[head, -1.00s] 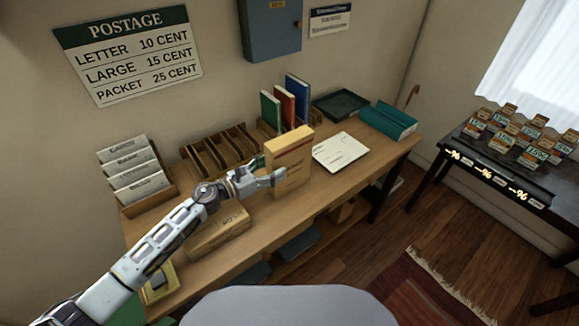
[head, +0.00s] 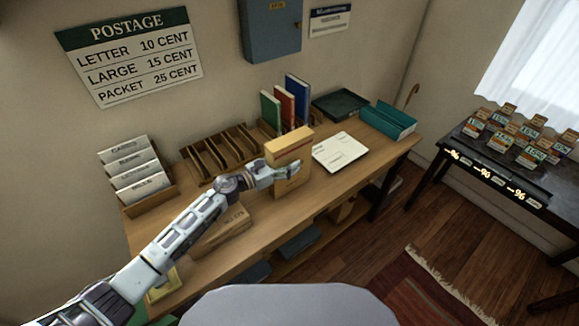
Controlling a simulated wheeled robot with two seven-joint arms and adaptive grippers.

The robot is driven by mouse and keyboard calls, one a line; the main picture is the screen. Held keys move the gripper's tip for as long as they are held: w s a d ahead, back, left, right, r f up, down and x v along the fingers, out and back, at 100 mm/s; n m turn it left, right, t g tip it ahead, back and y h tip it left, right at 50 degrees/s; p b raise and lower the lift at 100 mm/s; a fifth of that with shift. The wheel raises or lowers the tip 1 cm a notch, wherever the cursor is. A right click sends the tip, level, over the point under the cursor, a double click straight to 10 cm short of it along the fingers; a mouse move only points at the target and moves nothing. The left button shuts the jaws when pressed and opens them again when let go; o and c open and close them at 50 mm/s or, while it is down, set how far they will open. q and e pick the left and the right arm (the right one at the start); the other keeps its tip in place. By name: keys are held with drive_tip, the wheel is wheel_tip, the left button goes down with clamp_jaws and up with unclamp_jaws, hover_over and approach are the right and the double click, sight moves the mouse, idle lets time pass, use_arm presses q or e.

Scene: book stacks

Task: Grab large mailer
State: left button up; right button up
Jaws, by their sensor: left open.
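A thick tan mailer (head: 289,148) stands upright on the wooden table, near its front edge, in the head view. I take it to be the large mailer. My left gripper (head: 287,172) is open at the mailer's front face, its fingers overlapping the face in the picture. I cannot tell whether they touch it or reach around its sides. The gripper hides part of the mailer's lower left. Another tan package (head: 224,232) lies flat on the table, partly behind my left forearm. My right gripper is not in view.
On the wooden table (head: 340,190), a white envelope (head: 340,150) lies right of the mailer. Upright books (head: 286,105) and a slotted wooden rack (head: 215,155) stand behind. A card holder (head: 147,192) is at left, a teal box (head: 388,120) at right.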

sight(286, 139)
use_arm(q)
drive_tip(key=c, duration=1.1)
drive_tip(key=shift+r, duration=0.15)
drive_tip(key=shift+r, duration=0.1)
drive_tip(key=shift+w+r, duration=0.1)
drive_tip(key=shift+r, duration=0.65)
drive_tip(key=shift+r+p, duration=1.1)
drive_tip(key=shift+r, duration=3.05)
